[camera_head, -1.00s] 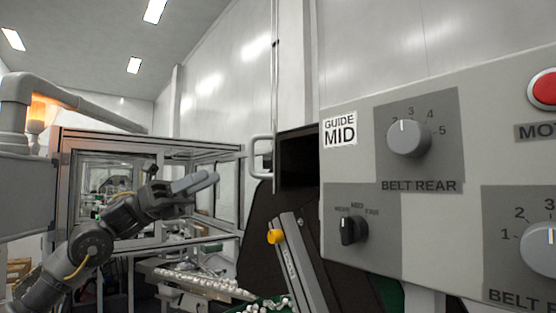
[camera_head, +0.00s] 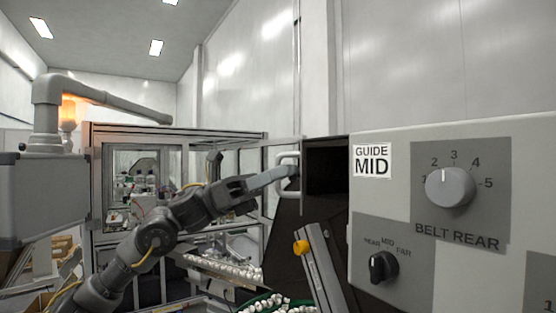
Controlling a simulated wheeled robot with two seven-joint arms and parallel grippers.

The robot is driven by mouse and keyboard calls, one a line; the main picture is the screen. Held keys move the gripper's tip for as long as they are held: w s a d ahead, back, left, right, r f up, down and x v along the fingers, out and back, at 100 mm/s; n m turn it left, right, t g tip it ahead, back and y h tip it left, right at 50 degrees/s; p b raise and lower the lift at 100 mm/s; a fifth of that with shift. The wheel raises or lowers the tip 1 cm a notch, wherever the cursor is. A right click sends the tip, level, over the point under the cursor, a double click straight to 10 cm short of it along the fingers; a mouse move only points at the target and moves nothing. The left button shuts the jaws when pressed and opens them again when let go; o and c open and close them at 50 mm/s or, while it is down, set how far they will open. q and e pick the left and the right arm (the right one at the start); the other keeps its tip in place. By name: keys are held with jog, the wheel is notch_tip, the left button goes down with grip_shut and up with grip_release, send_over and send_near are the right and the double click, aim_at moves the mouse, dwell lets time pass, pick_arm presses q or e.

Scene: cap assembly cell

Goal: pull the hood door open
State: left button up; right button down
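The hood is a metal-framed, clear-panelled enclosure (camera_head: 180,134) left of centre. A pale loop handle (camera_head: 288,158) stands at its right end, by a narrow framed clear panel that looks like the hood door (camera_head: 268,155). I cannot tell how far the door stands open. My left gripper (camera_head: 284,175) reaches in from the lower left, with its pale fingers at the handle's lower part. They overlap the handle in the picture; whether they are closed around it is unclear. My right gripper is not in view.
A grey control panel (camera_head: 400,210) with knobs fills the right side, close to the handle. A dark opening (camera_head: 326,170) lies between them. A tilted metal rail with a yellow knob (camera_head: 301,247) stands below. Small white caps (camera_head: 225,268) lie on a tray beneath my arm.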

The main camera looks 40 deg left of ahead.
pick_arm(q)
jog(key=shift+d, duration=0.2)
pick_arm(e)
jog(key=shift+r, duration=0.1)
pick_arm(q)
jog(key=shift+c, duration=0.2)
grip_shut()
jog(key=shift+a, duration=0.1)
